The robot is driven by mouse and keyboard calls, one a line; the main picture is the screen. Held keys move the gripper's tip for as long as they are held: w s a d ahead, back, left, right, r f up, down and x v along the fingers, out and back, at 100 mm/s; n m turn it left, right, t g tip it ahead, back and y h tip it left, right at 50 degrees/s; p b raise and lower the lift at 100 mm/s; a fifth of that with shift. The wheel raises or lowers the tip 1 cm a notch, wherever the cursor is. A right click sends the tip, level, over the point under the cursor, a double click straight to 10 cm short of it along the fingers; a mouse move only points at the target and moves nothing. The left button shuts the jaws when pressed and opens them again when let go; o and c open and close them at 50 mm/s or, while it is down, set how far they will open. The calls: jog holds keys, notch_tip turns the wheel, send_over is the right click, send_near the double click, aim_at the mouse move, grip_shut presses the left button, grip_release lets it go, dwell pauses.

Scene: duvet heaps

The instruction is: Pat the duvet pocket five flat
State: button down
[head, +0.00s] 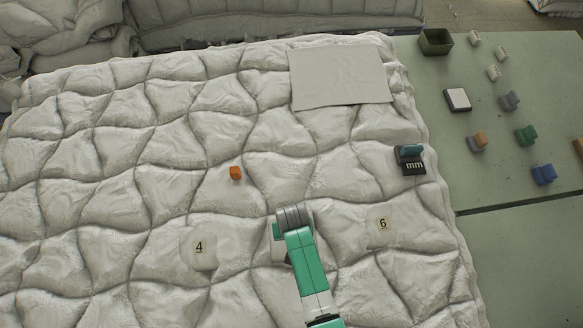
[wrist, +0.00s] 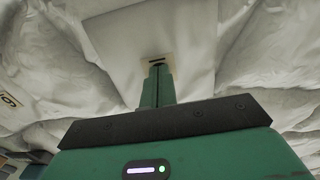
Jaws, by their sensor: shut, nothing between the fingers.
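The pale quilted duvet (head: 210,110) fills most of the head view, puffed into pillowy pockets. A patch marked 4 (head: 199,247) lies left of my arm and a patch marked 6 (head: 382,225) lies right of it. Between them is a pale square patch (head: 277,252), mostly hidden by my arm; its number cannot be read. In the wrist view this patch (wrist: 190,75) lies under my gripper (wrist: 157,66), whose shut fingertips cover part of its small label. I cannot tell whether the tips touch the cloth. Nothing is held.
A flat grey sheet (head: 340,76) lies at the back. A teal block on a black base (head: 410,159) sits near the right edge. The green table (head: 530,250) carries a dark green bin (head: 435,41) and several small blocks.

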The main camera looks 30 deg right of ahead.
jog(key=shift+f+b, duration=0.4)
jog(key=shift+f, duration=0.25)
notch_tip(320, 180, up, 3)
jog(key=p, duration=0.3)
jog(key=shift+f, duration=0.1)
jog(key=shift+f+b, duration=1.35)
jog(key=shift+f, duration=0.25)
notch_tip(320, 180, up, 3)
jog(key=p, duration=0.3)
jog(key=shift+r, duration=0.1)
jog(key=shift+r, duration=0.1)
notch_tip(320, 180, up, 6)
jog(key=p, duration=0.6)
